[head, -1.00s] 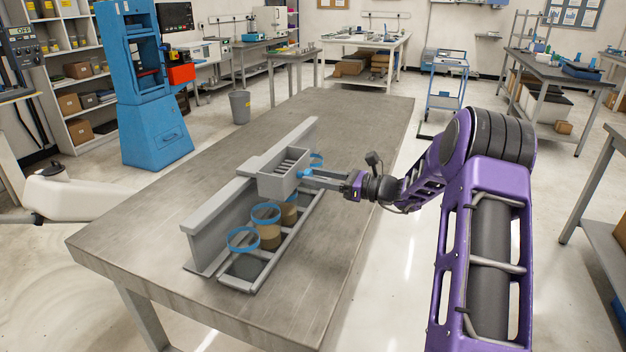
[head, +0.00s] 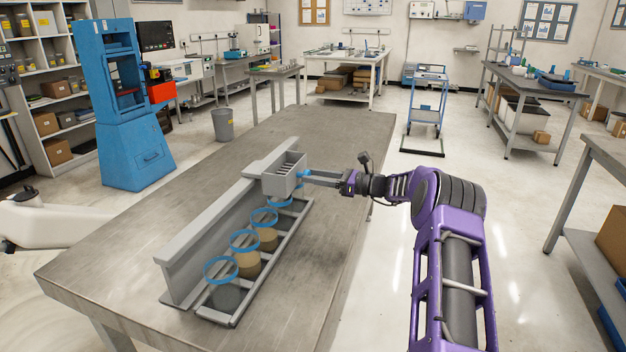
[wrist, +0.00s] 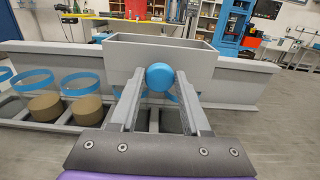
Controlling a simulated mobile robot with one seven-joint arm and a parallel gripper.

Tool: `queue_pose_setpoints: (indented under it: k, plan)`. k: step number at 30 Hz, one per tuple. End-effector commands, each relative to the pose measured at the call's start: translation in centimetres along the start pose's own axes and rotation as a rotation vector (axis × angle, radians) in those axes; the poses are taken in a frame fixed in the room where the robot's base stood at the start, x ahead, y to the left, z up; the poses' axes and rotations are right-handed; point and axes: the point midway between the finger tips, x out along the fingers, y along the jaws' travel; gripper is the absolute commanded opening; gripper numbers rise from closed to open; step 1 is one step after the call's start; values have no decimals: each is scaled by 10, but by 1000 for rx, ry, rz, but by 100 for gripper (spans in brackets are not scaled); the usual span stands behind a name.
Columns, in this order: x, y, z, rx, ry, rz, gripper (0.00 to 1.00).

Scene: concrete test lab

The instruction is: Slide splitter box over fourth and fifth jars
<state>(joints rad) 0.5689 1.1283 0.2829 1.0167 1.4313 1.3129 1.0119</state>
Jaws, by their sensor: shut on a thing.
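The grey splitter box (head: 284,184), with slats inside, sits at the guide rail (head: 220,217) toward its far end. It fills the middle of the wrist view (wrist: 125,65). My gripper (wrist: 160,78) is shut on its round blue knob (wrist: 159,75). Jars with blue rims stand in a row in the grey rack (head: 268,275): a dark one nearest (head: 224,297), then tan ones (head: 247,264) (head: 267,239). Another blue rim (head: 280,203) shows partly below the box. Blue also shows under the box in the wrist view; the box and fingers hide most of the far jars.
The rail and rack stand on a long grey metal table (head: 330,145) with clear top around them. A blue machine (head: 130,105) and a bin (head: 223,124) stand on the floor to the left. A blue cart (head: 425,105) stands beyond my arm.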

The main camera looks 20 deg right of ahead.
Motion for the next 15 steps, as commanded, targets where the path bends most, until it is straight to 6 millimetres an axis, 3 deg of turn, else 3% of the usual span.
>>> queue_pose_setpoints:
  k: [9,10,15]
  plan:
    - [-1,-1,-1,1,1,0,0]
    - [-1,-1,-1,1,1,0,48]
    - [-1,0,0,1,1,0,76]
